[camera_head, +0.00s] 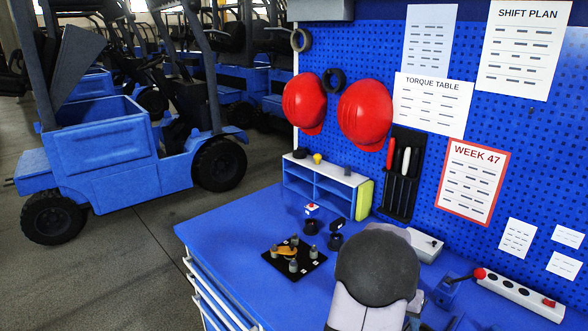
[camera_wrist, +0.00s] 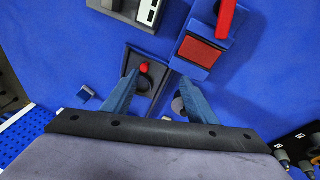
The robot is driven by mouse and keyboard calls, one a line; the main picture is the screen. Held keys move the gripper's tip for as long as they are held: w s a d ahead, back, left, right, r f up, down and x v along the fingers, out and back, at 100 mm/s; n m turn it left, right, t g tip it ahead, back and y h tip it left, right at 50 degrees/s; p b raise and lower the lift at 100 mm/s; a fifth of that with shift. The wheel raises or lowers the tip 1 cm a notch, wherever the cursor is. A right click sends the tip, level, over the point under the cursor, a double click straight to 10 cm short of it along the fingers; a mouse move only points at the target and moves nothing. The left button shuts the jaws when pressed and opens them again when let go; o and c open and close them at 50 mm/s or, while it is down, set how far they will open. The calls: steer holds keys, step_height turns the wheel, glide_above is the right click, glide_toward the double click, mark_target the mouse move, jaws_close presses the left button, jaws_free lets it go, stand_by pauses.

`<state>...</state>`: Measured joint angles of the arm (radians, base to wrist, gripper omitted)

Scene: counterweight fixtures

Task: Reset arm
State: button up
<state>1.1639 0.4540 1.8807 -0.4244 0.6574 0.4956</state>
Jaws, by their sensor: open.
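In the wrist view my gripper (camera_wrist: 158,77) is open, its two blue fingers spread apart with no object held between them. It is over the blue bench top. A dark tray-like base with a red ball knob (camera_wrist: 144,68) lies below, near the left fingertip. A blue block with a dark red panel (camera_wrist: 203,52) and a red lever (camera_wrist: 226,18) is ahead of the right fingertip. A round grey piece (camera_wrist: 178,105) is partly hidden by the right finger.
A black board (camera_head: 281,266) with several grey pegs and an orange part lies on the bench. A lever with a red knob (camera_head: 479,273) and a white strip (camera_head: 520,294) are at the right. A blue shelf (camera_head: 325,192) stands against the pegboard. The bench's front left is clear.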

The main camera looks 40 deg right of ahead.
steer(key=w+a+r+n+t+y, duration=0.1)
steer(key=w+a+n, duration=0.3)
steer(key=w+a, duration=0.55)
steer(key=w+a+r+n+t, duration=0.15)
steer(key=w+a+n, duration=0.3)
steer(key=a, duration=0.95)
steer(key=s+a+n+y+p, duration=0.1)
steer(key=s+a+n, duration=0.15)
steer(key=a, duration=0.75)
steer(key=s+a+n+y+p, duration=0.15)
steer(key=a+n, duration=0.25)
steer(key=a, duration=0.7)
step_height(320, 180, down, 13)
steer(key=b, duration=1.5)
steer(key=shift+d+f+g, duration=0.15)
steer(key=shift+d+g, duration=0.1)
steer(key=shift+g, duration=0.1)
